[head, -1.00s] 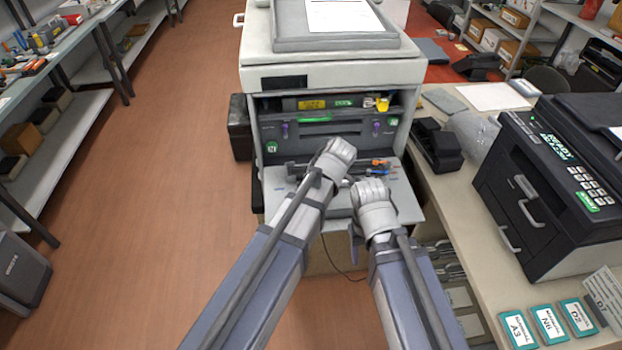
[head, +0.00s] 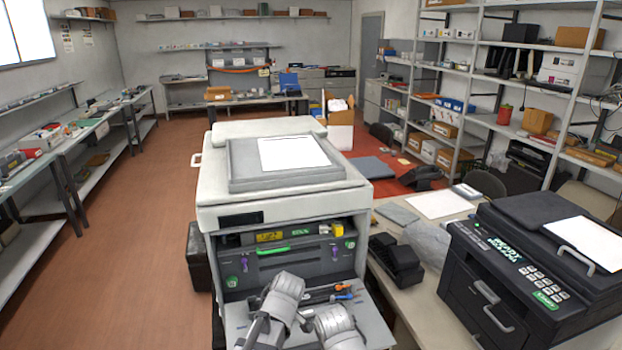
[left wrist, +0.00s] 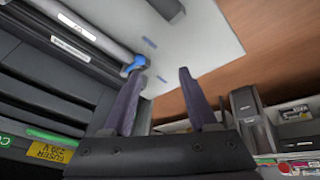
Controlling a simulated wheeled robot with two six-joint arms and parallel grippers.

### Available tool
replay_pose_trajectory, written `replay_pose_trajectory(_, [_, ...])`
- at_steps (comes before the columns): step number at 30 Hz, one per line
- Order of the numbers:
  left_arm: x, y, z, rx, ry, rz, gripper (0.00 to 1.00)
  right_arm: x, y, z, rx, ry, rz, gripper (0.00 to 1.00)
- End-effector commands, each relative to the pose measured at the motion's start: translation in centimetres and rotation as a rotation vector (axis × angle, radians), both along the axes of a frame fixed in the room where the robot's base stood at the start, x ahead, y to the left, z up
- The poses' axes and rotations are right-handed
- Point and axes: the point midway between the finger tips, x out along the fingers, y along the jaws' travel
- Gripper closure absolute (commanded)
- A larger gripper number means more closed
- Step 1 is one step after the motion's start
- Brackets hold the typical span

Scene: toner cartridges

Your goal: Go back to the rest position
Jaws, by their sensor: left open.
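My left gripper (left wrist: 158,80) is open and empty in the left wrist view, its two dark fingers spread in front of a pale panel. In the head view my left wrist is over the open front door (head: 236,322) of the large printer (head: 285,222), and its fingers are hidden. My right gripper (head: 335,325) is low over the same door, to the right of the left one. Its fingers are hidden, so its opening does not show. Dark parts with orange and blue tabs (head: 342,290) lie at the door's inner edge. A blue piece also shows in the left wrist view (left wrist: 134,66).
The printer's open bay (head: 285,255) has a green handle strip and purple latches. A black printer (head: 530,265) and a dark device (head: 393,260) stand on the bench at right. Shelving lines both sides. Open brown floor (head: 140,240) lies to the left.

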Motion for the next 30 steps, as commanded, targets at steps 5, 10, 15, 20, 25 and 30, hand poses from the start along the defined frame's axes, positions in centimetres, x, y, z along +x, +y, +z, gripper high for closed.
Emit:
replay_pose_trajectory(5, [-3.9, 2.8, -0.9, 0.012, 0.18, -0.344, 0.41, 0.0, 0.0, 0.0, 0.0, 0.0, 0.0, 0.43])
replay_pose_trajectory(10, [-6.5, 4.0, -1.4, 0.001, 0.282, -0.636, 0.41, 0.0, 0.0, 0.0, 0.0, 0.0, 0.0, 0.43])
replay_pose_trajectory(15, [-8.1, 4.7, -1.6, -0.013, 0.329, -0.839, 0.41, 0.0, 0.0, 0.0, 0.0, 0.0, 0.0, 0.43])
replay_pose_trajectory(20, [-9.4, 5.1, -1.7, -0.026, 0.352, -0.995, 0.41, 0.0, 0.0, 0.0, 0.0, 0.0, 0.0, 0.43])
replay_pose_trajectory(25, [-10.6, 4.9, -1.8, -0.033, 0.368, -1.146, 0.41, 0.0, 0.0, 0.0, 0.0, 0.0, 0.0, 0.43])
replay_pose_trajectory(30, [-11.8, 1.6, -1.8, -0.01, 0.418, -1.226, 0.41, 0.0, 0.0, 0.0, 0.0, 0.0, 0.0, 0.43])
